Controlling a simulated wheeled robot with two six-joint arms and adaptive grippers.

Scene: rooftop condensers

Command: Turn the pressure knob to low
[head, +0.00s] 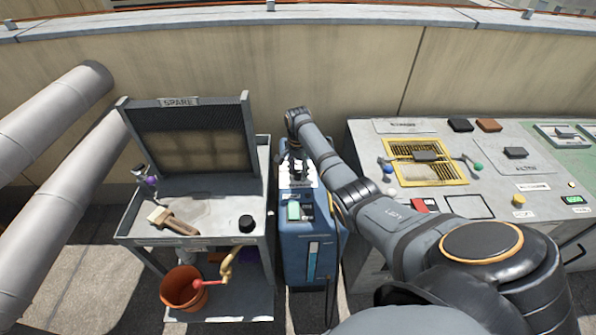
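The blue machine (296,255) stands between the cart and the bench. Its top has a light panel with markings (313,176), and lower down a dark panel with a green display (294,212). My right arm reaches in from the right, and my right gripper (292,172) points down over the light panel at the machine's top. The gripper's dark fingers are small and partly hidden, so I cannot tell whether they are open or touching anything. I cannot make out the pressure knob; the gripper may cover it. My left gripper is not in view.
A grey cart (130,222) at left holds a brush (175,219), a black knob-like piece (246,223) and an upright panel marked SPARE (190,135). An orange bucket (184,290) sits below. A grey bench (372,150) with several parts is at right. Large pipes (60,195) stand far left.

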